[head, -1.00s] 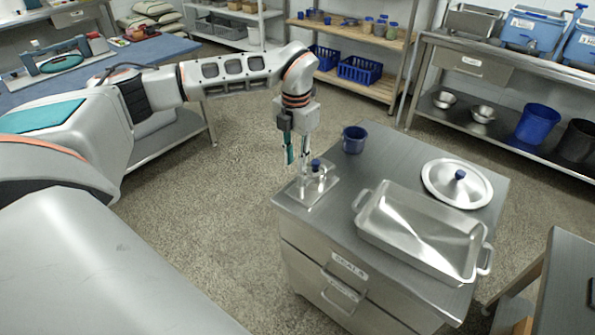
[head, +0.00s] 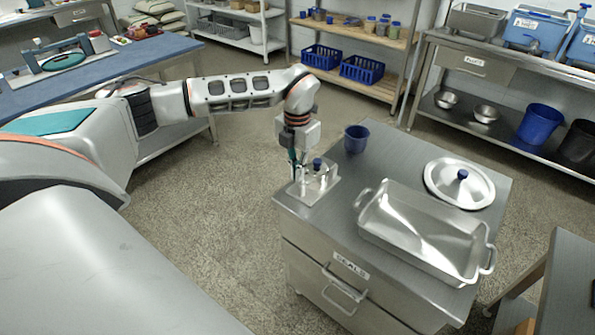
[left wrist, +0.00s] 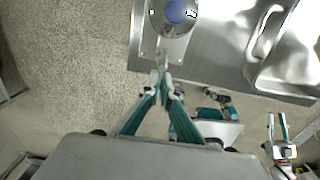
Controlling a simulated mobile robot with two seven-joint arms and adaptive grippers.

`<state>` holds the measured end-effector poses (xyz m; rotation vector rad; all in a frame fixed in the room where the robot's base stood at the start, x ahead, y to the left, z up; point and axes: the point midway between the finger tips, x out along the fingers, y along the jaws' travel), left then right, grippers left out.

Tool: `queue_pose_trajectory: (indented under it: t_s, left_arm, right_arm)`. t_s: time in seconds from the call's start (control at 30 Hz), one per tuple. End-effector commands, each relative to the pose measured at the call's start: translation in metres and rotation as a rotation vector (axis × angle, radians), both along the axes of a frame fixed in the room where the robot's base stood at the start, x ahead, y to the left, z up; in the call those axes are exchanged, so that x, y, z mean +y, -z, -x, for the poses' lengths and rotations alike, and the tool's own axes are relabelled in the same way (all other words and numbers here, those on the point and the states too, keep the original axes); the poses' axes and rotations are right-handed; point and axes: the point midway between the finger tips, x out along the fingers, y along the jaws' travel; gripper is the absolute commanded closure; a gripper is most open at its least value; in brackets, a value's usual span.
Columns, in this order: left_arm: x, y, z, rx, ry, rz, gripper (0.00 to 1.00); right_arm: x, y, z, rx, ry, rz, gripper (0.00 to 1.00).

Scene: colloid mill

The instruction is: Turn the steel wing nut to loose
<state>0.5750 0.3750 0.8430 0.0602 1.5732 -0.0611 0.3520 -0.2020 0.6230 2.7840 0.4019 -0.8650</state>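The steel wing nut is too small to make out clearly. A small steel part (left wrist: 163,62) at the near end of the steel fixture plate (left wrist: 147,48) may be it. The fixture, with its round blue-topped knob (head: 317,164), sits at the left corner of the steel cabinet. My left gripper (head: 298,178) points down at this plate beside the knob. In the left wrist view its teal fingers converge (left wrist: 163,80) just at the small steel part; whether they touch it cannot be told. My right gripper (left wrist: 277,124) shows small at lower right, fingers apart, empty.
On the cabinet top (head: 395,160) stand a blue cup (head: 355,139), a steel tray (head: 420,235) and a round lid with a blue knob (head: 459,184). The tray lies to the right of the fixture. Open floor (head: 215,240) lies left of the cabinet.

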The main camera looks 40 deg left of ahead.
Motion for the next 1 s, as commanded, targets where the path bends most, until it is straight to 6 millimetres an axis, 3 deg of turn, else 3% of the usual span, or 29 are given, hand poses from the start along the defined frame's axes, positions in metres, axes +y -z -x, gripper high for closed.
queue_pose_trajectory:
  t_s: [0.43,1.0]
  left_arm:
    - [-0.002,-0.004,-0.003,-0.011,-0.096,-0.001,1.00]
    - [-0.009,-0.005,-0.007,-0.014,-0.600,0.000,1.00]
  right_arm:
    - [0.000,-0.014,-0.004,-0.010,0.000,0.000,0.75]
    - [0.000,-0.059,-0.011,-0.031,0.000,0.000,0.75]
